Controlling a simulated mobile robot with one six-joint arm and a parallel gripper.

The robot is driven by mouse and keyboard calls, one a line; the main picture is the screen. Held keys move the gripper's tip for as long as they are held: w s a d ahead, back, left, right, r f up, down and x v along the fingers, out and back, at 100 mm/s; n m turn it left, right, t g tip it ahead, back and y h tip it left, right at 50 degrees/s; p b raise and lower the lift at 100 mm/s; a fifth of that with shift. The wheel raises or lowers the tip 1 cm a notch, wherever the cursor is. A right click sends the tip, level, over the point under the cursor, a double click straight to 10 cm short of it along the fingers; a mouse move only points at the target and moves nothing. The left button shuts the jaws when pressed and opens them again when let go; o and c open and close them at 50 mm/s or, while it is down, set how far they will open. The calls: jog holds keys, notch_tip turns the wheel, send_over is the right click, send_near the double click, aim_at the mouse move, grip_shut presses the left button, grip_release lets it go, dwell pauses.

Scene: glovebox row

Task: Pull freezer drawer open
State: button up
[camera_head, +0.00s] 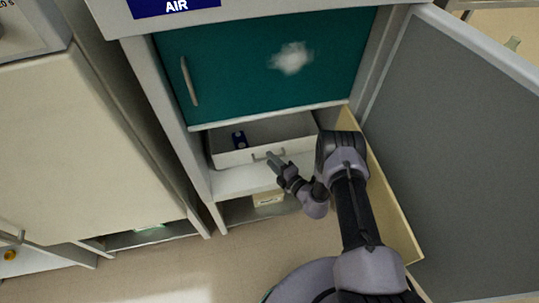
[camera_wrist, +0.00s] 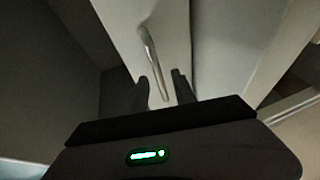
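The white freezer drawer (camera_head: 236,158) is below a teal inner door in the head view. The drawer's grey handle (camera_head: 258,155) is on the front panel. My gripper (camera_head: 273,160) is at the right part of this handle. In the wrist view, the handle (camera_wrist: 150,50) runs down to between the two dark fingers of my gripper (camera_wrist: 161,88). The fingers are apart, with gaps visible beside the handle. I cannot tell whether either finger touches it.
The teal door (camera_head: 235,75) with a vertical handle is shut above. The large outer door (camera_head: 450,130) stands swung open to the right, close to my arm. A lower compartment holds a pale box (camera_head: 268,199). A cream cabinet (camera_head: 75,150) stands left. Floor (camera_head: 170,265) is clear in front.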

jog(key=shift+c, duration=0.2)
grip_shut()
dwell(1.3)
